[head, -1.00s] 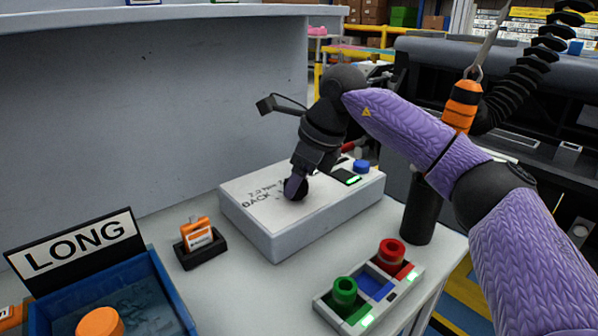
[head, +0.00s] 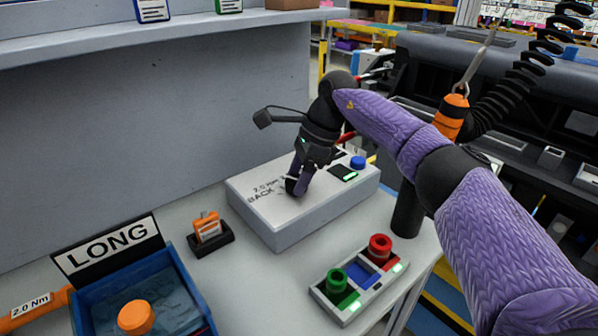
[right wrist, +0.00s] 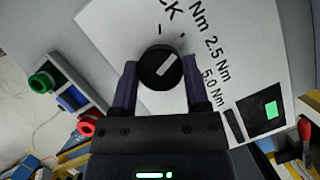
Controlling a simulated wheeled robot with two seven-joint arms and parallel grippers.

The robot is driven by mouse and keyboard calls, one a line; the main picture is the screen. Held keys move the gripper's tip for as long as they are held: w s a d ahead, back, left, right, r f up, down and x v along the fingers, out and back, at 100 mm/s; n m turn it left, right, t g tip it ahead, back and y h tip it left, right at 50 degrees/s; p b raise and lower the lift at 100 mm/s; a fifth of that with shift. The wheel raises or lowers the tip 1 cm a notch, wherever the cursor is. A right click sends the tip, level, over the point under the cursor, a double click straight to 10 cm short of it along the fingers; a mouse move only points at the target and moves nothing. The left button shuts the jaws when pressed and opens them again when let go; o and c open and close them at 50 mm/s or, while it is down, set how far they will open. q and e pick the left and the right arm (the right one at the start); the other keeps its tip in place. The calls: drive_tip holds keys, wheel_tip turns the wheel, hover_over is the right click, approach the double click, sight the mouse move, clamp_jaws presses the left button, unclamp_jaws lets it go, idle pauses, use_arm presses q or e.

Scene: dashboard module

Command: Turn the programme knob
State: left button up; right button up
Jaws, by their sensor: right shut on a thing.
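The programme knob (right wrist: 160,68) is a round black dial with a pale pointer line, on the top of a white box (head: 285,228). In the right wrist view its pointer slants between lower left and upper right. My right gripper (head: 298,186) reaches down onto the box top and is shut on the knob, with one finger on each side of it in the right wrist view (right wrist: 159,85). In the head view the fingers mostly hide the knob. Printed labels such as "2.0 Nm" and "BACK" lie around it. My left gripper is not in view.
The box also carries a blue button (head: 357,162) and a small green-lit display (head: 343,173). In front stands a tray with green (head: 337,280) and red (head: 380,246) round parts. An orange item in a black holder (head: 209,232) and a blue "LONG" bin (head: 196,290) are left.

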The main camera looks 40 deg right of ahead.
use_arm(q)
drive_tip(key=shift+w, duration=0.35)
use_arm(e)
drive_tip(key=o, duration=1.3)
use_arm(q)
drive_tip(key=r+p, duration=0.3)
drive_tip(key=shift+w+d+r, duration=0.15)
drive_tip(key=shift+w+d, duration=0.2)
use_arm(e)
drive_tip(key=v, duration=1)
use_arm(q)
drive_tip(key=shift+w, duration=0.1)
